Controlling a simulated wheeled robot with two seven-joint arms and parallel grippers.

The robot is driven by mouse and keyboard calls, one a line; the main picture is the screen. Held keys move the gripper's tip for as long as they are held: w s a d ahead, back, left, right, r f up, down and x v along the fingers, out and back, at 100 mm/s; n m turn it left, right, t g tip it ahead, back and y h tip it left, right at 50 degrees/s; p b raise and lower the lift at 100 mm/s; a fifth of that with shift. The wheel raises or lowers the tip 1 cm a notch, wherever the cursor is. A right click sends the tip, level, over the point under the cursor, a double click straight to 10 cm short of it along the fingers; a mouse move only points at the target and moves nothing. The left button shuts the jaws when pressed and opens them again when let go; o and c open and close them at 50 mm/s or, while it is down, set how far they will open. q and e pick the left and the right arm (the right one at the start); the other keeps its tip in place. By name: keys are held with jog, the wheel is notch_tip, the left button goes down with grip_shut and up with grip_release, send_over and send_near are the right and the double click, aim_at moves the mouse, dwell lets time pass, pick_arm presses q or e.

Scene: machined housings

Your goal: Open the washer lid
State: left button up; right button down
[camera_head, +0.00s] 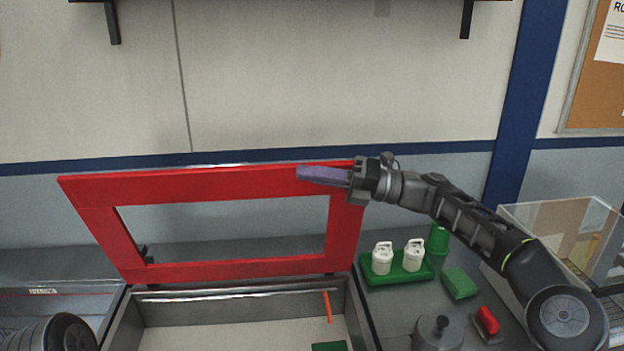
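The washer lid (200,187) is a red frame with a wide rectangular window. It stands raised, close to upright, along the back edge of the grey washer tub (115,325), whose inside shows. My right gripper (300,173) is at the lid's upper right corner, its purple-grey fingers pointing left across the top bar. The fingers overlap in this view, so their gap is hidden, and I cannot tell whether they touch the lid. My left gripper is out of view; only part of my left arm shows at the lower left.
Right of the tub, a green tray (373,277) holds two white bottles (382,260). Near it are a green cup (438,240), a green block (460,283), a red-topped item (487,320) and a grey canister (438,335). A clear box (545,215) stands at far right.

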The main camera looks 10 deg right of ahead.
jog(key=shift+d, duration=0.1)
jog(key=b+v, duration=0.2)
jog(key=v, duration=0.5)
jog(key=shift+d, duration=0.3)
jog(key=shift+s+f, duration=0.1)
jog(key=shift+s, duration=0.1)
